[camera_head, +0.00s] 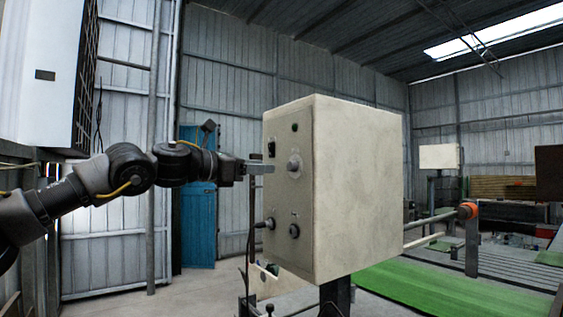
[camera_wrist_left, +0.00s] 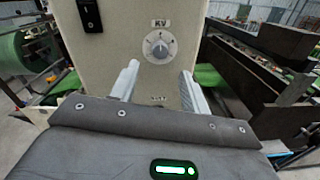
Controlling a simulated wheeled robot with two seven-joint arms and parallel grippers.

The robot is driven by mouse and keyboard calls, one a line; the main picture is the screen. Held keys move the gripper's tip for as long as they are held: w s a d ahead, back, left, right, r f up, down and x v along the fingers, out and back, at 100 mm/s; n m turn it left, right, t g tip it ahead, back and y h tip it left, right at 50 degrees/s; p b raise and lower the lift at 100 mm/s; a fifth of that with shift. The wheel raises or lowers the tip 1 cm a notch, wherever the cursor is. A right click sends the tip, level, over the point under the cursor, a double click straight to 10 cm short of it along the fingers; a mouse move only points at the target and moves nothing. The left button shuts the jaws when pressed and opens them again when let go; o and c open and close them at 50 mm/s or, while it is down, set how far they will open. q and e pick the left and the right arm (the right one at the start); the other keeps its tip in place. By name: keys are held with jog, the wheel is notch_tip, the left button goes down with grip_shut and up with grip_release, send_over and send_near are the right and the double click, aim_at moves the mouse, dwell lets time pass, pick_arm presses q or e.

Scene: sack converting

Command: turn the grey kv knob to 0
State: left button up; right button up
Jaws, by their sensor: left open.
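The grey kv knob (camera_wrist_left: 159,47) is round and sits under a "KV" label on the face of a cream control box. In the head view the knob (camera_head: 294,163) shows on the box's left-facing panel. My left gripper (camera_head: 268,169) is level with it, just in front of the panel. In the left wrist view the two fingers of my left gripper (camera_wrist_left: 158,80) are apart, one on each side below the knob, with nothing between them. The knob's exact pointer setting is too small to read. My right gripper is not in view.
The cream box (camera_head: 358,190) stands on a dark post. A black rocker switch (camera_wrist_left: 89,15) is left of the knob. Lower on the panel are a cable plug (camera_head: 266,224) and another round fitting (camera_head: 294,231). A green belt (camera_head: 425,293) lies to the right.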

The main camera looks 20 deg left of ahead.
aim_at(289, 166)
pick_arm(q)
jog(key=p+x, duration=0.2)
jog(key=x, duration=0.4)
jog(key=shift+r, duration=0.1)
jog(key=shift+w+d+p, duration=0.35)
jog(key=shift+p, duration=0.05)
jog(key=c, duration=1)
